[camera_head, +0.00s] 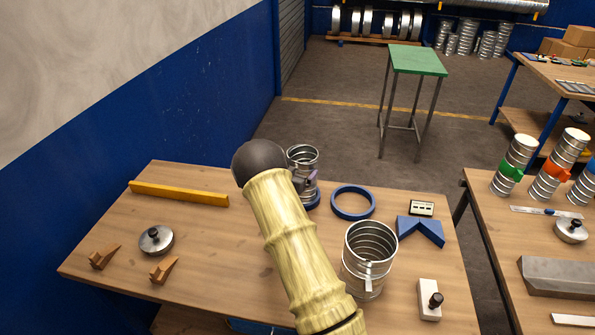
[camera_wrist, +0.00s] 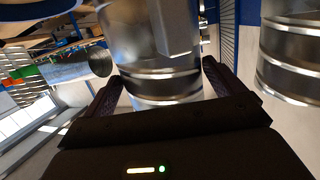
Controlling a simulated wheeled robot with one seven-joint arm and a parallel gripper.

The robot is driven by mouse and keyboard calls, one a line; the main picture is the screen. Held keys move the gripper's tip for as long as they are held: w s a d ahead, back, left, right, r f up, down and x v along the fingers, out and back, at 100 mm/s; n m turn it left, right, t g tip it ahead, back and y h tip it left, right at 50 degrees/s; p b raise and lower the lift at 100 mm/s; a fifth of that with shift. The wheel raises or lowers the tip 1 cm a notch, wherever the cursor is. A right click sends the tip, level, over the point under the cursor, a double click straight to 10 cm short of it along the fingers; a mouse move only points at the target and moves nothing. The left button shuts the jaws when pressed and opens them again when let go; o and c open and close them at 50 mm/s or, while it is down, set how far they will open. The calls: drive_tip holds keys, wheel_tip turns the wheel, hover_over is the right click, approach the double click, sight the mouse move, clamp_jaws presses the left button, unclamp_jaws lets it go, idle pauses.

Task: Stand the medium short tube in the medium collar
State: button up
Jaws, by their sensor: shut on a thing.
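A silver ribbed short tube (camera_head: 302,156) stands upright behind my arm, and it fills the middle of the wrist view (camera_wrist: 150,91). My gripper (camera_wrist: 160,84) is shut on this tube, one finger on each side. In the head view my arm hides most of the gripper. A blue collar (camera_head: 314,202) shows just below the tube, partly hidden by my arm. I cannot tell whether the tube's lower end is inside it or just above it. A larger blue collar (camera_head: 353,203) lies empty to the right.
A wider silver tube (camera_head: 368,262) stands at the front right; one also shows at the right of the wrist view (camera_wrist: 292,55). Blue V-block (camera_head: 420,230), small white block (camera_head: 429,299), yellow bar (camera_head: 180,194) and round weight (camera_head: 156,240) lie around.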

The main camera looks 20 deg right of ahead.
drive_tip(key=shift+f, duration=0.4)
drive_tip(key=o, duration=1.2)
drive_tip(key=shift+s+a+b, duration=0.1)
drive_tip(key=shift+a+b, duration=0.05)
drive_tip(key=shift+b, duration=0.15)
drive_tip(key=b+v, duration=0.4)
drive_tip(key=v, duration=1.3)
drive_tip(key=shift+r+b, duration=0.15)
drive_tip(key=shift+b, duration=0.2)
